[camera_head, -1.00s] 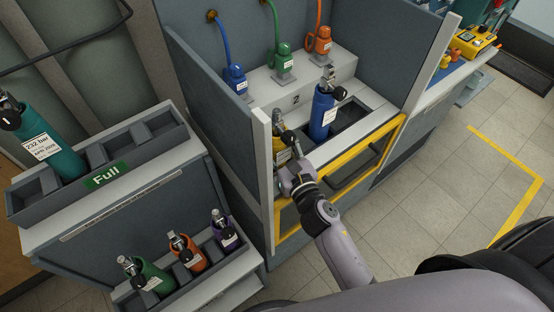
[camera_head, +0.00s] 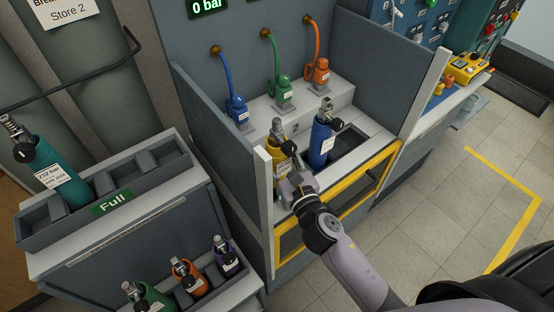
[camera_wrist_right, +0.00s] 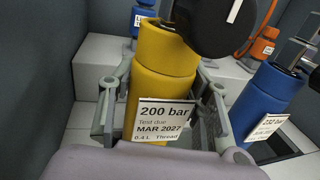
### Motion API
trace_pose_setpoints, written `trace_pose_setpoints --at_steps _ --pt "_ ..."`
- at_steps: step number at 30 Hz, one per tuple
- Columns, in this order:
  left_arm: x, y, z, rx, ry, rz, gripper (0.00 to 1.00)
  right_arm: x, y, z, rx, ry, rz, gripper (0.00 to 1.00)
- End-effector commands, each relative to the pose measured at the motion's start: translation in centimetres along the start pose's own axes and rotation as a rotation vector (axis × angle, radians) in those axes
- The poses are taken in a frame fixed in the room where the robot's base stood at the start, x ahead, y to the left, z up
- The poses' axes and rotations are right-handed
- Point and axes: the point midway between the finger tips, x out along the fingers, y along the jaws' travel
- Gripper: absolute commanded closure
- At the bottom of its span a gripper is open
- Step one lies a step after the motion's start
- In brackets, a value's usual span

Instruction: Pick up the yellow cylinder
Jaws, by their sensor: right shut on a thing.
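The yellow cylinder (camera_head: 278,164) stands roughly upright in the test bay, left of the blue cylinder (camera_head: 321,142). A black knob and a metal valve are at its top. My right gripper (camera_head: 287,180) is shut around its body from the front. In the right wrist view, the yellow cylinder (camera_wrist_right: 160,78) sits between the two grey fingers (camera_wrist_right: 165,108), and its white label reads 200 bar, MAR 2027. Its base is hidden by the gripper, so I cannot see directly what is under it. My left gripper is not in view.
The bay has side walls and a yellow-framed front (camera_head: 345,205). Blue (camera_head: 237,112), green (camera_head: 283,95) and orange (camera_head: 320,73) hose connectors stand behind. A rack marked Full (camera_head: 112,202) holds a teal cylinder (camera_head: 60,172). A lower rack holds green, orange and purple cylinders.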

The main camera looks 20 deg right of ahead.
Motion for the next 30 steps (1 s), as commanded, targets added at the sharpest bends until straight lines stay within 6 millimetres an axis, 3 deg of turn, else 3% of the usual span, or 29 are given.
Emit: trace_pose_setpoints --at_steps 1,15,22,30 --pt "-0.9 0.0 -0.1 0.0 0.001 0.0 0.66 0.1 0.0 1.9 -0.005 -0.011 0.004 0.94" --pt "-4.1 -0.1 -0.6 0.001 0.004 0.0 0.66 0.1 0.0 10.8 -0.003 -0.012 0.003 0.94" --pt "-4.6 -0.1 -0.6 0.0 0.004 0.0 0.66 0.1 0.0 13.1 -0.001 -0.008 0.001 0.94" --pt "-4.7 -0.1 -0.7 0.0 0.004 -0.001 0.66 0.0 0.0 13.6 0.0 -0.006 0.001 0.94"
